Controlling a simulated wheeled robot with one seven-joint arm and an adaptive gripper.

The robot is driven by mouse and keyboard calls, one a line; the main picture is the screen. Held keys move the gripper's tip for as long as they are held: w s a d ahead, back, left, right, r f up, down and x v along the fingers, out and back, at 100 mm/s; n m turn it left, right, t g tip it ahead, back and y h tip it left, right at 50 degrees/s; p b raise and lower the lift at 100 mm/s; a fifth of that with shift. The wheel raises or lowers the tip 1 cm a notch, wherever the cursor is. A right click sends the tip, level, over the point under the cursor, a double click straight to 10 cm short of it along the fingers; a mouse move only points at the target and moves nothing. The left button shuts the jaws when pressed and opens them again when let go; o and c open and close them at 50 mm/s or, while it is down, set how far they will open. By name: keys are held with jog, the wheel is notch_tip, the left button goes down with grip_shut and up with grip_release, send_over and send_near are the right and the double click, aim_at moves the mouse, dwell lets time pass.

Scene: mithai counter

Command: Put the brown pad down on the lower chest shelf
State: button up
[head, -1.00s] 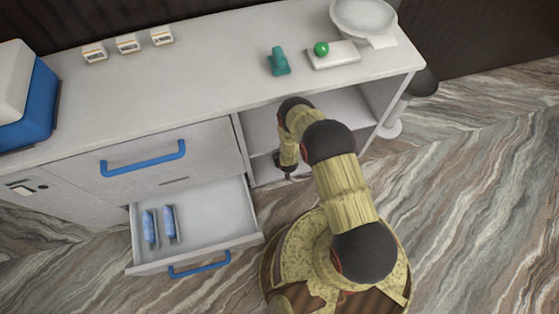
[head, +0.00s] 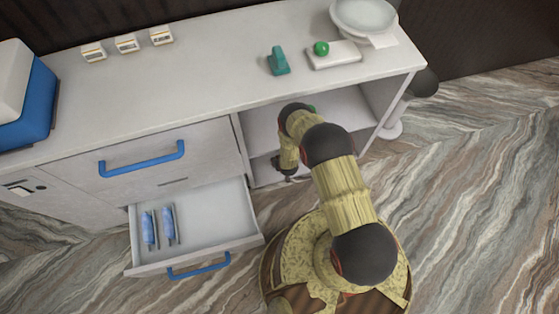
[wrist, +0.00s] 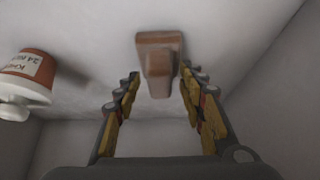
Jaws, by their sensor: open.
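The brown pad (wrist: 159,62) shows in the wrist view, ahead of my gripper (wrist: 165,88). It has a wide flat end and a narrower raised block, and appears to rest on the pale shelf surface (wrist: 95,40). My fingers are spread on either side of the near part of the pad, with gaps visible; it is not clasped. In the head view, my gripper (head: 284,168) is at the lower part of the open chest compartment, partly hidden by my arm. The pad is hidden there.
Compartment walls are close around my gripper. The open drawer (head: 215,215) juts out at left, holding two blue items. The countertop (head: 215,75) has a clear middle.

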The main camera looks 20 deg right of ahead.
jog(key=p+v, duration=0.5)
jog(key=v, duration=0.7)
jog(key=shift+r, duration=0.1)
dwell(0.4)
